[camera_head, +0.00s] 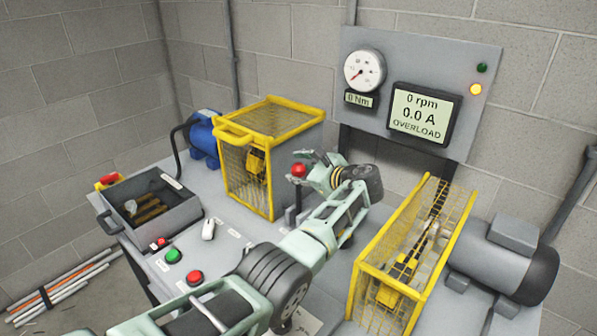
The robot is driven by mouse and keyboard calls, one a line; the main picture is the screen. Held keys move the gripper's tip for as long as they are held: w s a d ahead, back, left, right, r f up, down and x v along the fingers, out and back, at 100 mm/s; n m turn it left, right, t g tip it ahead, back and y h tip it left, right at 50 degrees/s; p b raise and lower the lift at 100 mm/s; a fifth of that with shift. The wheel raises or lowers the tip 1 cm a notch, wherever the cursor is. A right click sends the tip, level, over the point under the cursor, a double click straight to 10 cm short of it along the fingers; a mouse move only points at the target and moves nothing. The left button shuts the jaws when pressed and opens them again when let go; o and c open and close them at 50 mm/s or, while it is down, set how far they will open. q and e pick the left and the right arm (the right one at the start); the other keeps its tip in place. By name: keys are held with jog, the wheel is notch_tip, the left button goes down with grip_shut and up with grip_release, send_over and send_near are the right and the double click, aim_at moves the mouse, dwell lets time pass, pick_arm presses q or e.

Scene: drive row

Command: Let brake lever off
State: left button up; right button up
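The brake lever appears to be the upright dark rod with a red ball knob (299,170), standing on the bench right of the left yellow guard. My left gripper (303,168) reaches in at knob height. Its fingers look spread, one above and one below the knob in the picture, with the knob at their tips. I see no clear grip, and cannot tell whether a finger touches it. The lever's foot is partly hidden behind my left arm. My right gripper is not in view.
Yellow mesh guards stand left (265,150) and right (400,265) of my arm. A grey motor (500,262) sits at right. The panel display (422,115) reads 0 rpm, 0.0 A, OVERLOAD; an amber lamp (475,89) glows. Green (173,256) and red (194,278) buttons are in front.

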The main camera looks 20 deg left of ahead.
pick_arm(q)
jog(key=shift+a+f, duration=0.15)
jog(key=shift+a, duration=0.1)
jog(key=shift+s+d, duration=0.1)
jog(key=shift+s, duration=0.05)
jog(key=v, duration=1.2)
